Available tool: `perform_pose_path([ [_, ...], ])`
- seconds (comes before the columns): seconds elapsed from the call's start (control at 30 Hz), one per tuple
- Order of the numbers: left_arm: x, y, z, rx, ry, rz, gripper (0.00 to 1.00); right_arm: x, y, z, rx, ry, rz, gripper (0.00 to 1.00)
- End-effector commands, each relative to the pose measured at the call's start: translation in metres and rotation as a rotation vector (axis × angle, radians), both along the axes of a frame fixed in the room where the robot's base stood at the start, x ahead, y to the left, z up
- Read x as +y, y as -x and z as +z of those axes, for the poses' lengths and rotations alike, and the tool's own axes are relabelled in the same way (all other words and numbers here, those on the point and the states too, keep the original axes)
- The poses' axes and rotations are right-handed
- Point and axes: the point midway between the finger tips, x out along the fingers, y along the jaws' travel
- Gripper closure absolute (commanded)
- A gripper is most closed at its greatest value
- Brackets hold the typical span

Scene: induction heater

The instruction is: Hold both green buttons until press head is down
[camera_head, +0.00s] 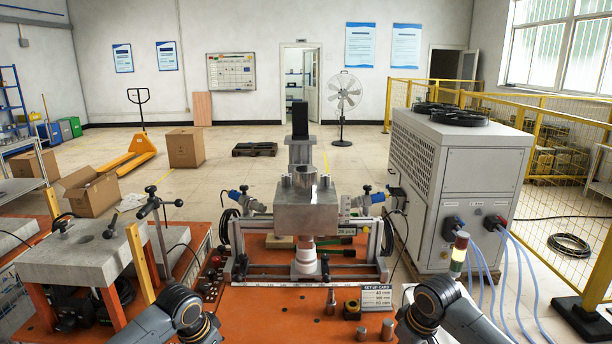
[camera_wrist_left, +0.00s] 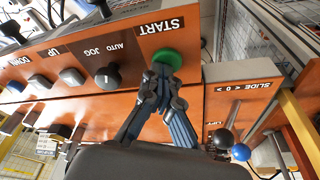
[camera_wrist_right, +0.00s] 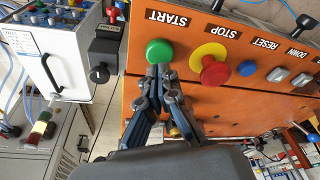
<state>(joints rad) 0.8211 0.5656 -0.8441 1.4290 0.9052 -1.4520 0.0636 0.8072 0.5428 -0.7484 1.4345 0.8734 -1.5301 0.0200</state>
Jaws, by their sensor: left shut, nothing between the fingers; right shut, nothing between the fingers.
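In the left wrist view, a green START button (camera_wrist_left: 167,57) sits on the orange panel, and my left gripper (camera_wrist_left: 161,71) is shut and empty with its tips at the button's near edge. In the right wrist view, the other green START button (camera_wrist_right: 159,52) has my right gripper (camera_wrist_right: 158,70) shut and empty at its near edge. Both tips look to be at or touching the buttons; I cannot tell whether either is pushed in. In the head view, the metal press head block (camera_head: 306,208) is above a white stepped part (camera_head: 306,258). Both grippers are out of the head view.
A red STOP button on a yellow base (camera_wrist_right: 212,66) and a blue RESET button (camera_wrist_right: 248,68) are beside the right START button. A black AUTO/JOG knob (camera_wrist_left: 107,76) is beside the left one. Lever knobs (camera_wrist_left: 240,152) stand near my left gripper. A signal lamp (camera_head: 459,254) stands at right.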

Motion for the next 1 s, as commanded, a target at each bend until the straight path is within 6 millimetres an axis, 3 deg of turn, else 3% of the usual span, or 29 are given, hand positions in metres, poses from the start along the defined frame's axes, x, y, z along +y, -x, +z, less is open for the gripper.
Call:
perform_pose_path([
  [0.13, 0.0, 0.001, -0.003, 0.005, -0.001, 0.001, 1.0, 0.0, -0.001, 0.01, -0.002, 0.0, 0.0, 1.0],
  [0.43, 0.0, 0.001, -0.001, 0.004, -0.001, 0.0, 1.0, 0.0, -0.001, 0.011, -0.004, -0.001, -0.001, 1.0],
  [0.8, 0.0, 0.0, 0.028, 0.0, 0.001, 0.0, 1.0, 0.0, -0.001, 0.012, -0.005, -0.002, 0.0, 1.0],
  [1.0, 0.0, 0.0, 0.03, 0.0, 0.001, 0.0, 1.0, 0.0, -0.001, 0.012, -0.005, -0.002, 0.0, 1.0],
])
